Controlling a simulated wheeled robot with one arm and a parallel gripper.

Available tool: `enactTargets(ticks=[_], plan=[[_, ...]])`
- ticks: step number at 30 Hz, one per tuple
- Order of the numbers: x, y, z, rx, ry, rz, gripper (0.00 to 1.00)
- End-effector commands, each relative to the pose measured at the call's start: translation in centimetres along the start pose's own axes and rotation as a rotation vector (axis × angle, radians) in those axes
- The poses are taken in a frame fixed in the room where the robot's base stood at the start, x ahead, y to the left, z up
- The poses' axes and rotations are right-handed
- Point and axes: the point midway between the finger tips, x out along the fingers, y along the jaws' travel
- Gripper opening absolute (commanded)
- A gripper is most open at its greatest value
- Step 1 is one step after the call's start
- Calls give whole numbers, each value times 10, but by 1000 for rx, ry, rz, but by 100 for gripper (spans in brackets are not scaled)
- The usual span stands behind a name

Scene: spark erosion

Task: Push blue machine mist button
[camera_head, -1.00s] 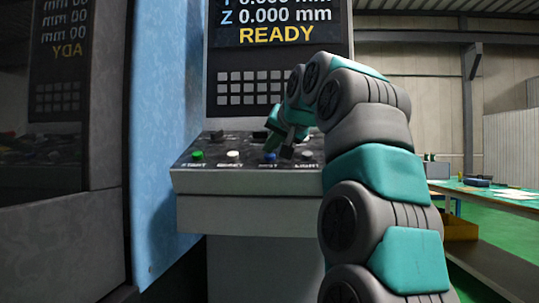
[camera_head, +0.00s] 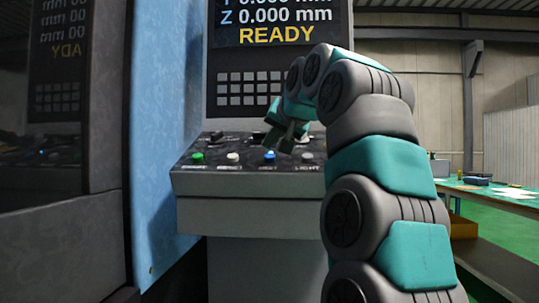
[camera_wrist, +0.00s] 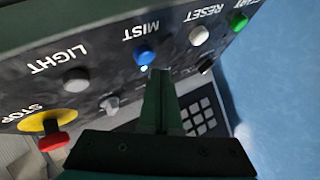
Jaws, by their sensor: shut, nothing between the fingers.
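The blue MIST button (camera_head: 269,156) is on the sloped control panel, between a white button and the grey LIGHT button. It looks bright blue in the head view. In the wrist view the blue button (camera_wrist: 145,54) is beside the MIST label, with a small bright spot at its lower edge. My gripper (camera_head: 290,139) is shut and empty, just above and right of the button in the head view. In the wrist view its fingertips (camera_wrist: 158,73) end close to the button; a small gap seems to show, and I see no contact.
The panel (camera_head: 250,185) also carries a green START button (camera_head: 198,157), a white RESET button (camera_head: 233,157) and a grey LIGHT button (camera_head: 307,157). A red STOP button (camera_wrist: 54,142) on yellow shows in the wrist view. The blue machine side (camera_head: 160,140) stands left.

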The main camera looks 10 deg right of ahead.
Motion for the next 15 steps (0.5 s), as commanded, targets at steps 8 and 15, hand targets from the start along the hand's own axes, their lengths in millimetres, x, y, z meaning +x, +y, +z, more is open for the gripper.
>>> enactTargets(ticks=[8,15], plan=[[-19,-14,-16,1,2,0,0],[-34,-24,-27,1,2,-1,0]])
